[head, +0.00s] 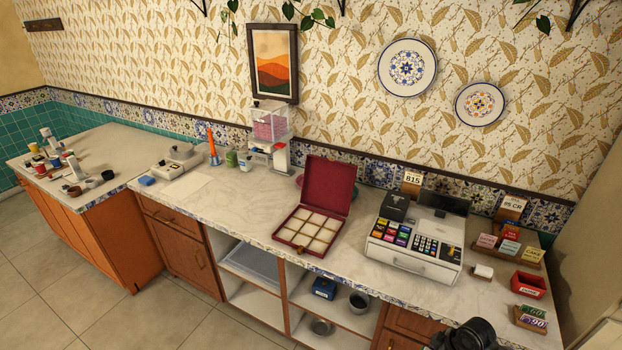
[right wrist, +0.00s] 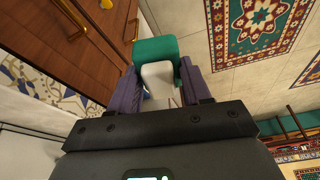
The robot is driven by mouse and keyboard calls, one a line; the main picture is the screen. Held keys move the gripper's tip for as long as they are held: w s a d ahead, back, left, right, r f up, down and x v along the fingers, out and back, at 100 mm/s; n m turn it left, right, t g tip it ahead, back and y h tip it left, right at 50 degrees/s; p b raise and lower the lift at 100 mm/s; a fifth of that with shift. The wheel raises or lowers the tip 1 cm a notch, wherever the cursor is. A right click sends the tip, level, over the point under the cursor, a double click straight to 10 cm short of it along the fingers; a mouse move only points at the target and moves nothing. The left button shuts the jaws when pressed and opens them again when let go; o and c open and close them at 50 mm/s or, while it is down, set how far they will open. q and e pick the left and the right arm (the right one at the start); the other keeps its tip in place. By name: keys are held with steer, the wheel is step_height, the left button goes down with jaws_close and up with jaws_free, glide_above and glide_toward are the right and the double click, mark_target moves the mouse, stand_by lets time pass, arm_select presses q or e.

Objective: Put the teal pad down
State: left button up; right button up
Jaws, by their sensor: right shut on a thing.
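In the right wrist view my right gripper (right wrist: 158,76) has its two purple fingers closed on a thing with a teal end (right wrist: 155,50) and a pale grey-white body. I take this to be the teal pad. The teal end reaches past the fingertips, and the pale part lies between the fingers. No surface is seen touching it, and the floor and cabinet fronts show behind. My left gripper is in neither view. The head view shows no teal pad.
The counter (head: 235,215) holds an open red box (head: 349,188) with pale compartments and a cash register (head: 417,242). Colored cards and a small red tray (head: 529,285) stand at its right end. Bare counter lies between the box and register. Wooden cabinets (right wrist: 90,40) are close in the wrist view.

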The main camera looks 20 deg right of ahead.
steer(key=m, duration=0.3)
steer(key=shift+a+f+h, duration=0.1)
steer(key=shift+f+h, duration=0.1)
steer(key=shift+h, duration=0.2)
steer(key=shift+w+a+f+m+t+h, duration=0.1)
steer(key=shift+m+t+h, duration=0.1)
steer(key=shift+m, duration=0.5)
steer(key=shift+a+m+t+h, duration=0.1)
steer(key=shift+m+h, duration=0.1)
steer(key=shift+m, duration=0.5)
steer(key=w+a+r, duration=0.3)
steer(key=a+r, duration=0.1)
steer(key=a, duration=0.3)
steer(key=w+a+r, duration=0.3)
steer(key=a, duration=0.4)
steer(key=w+a+r, duration=0.4)
steer(key=a, duration=0.3)
steer(key=a+p+v, duration=0.2)
steer(key=p+v, duration=0.9)
steer(key=v, duration=0.3)
steer(key=s+a+p+v, duration=0.1)
steer(key=a+p+v, duration=0.1)
steer(key=p+v, duration=1)
step_height(320, 180, up, 3)
steer(key=shift+s+a+f+m, duration=0.15)
steer(key=shift+s+a+m, duration=0.15)
steer(key=shift+s, duration=0.3)
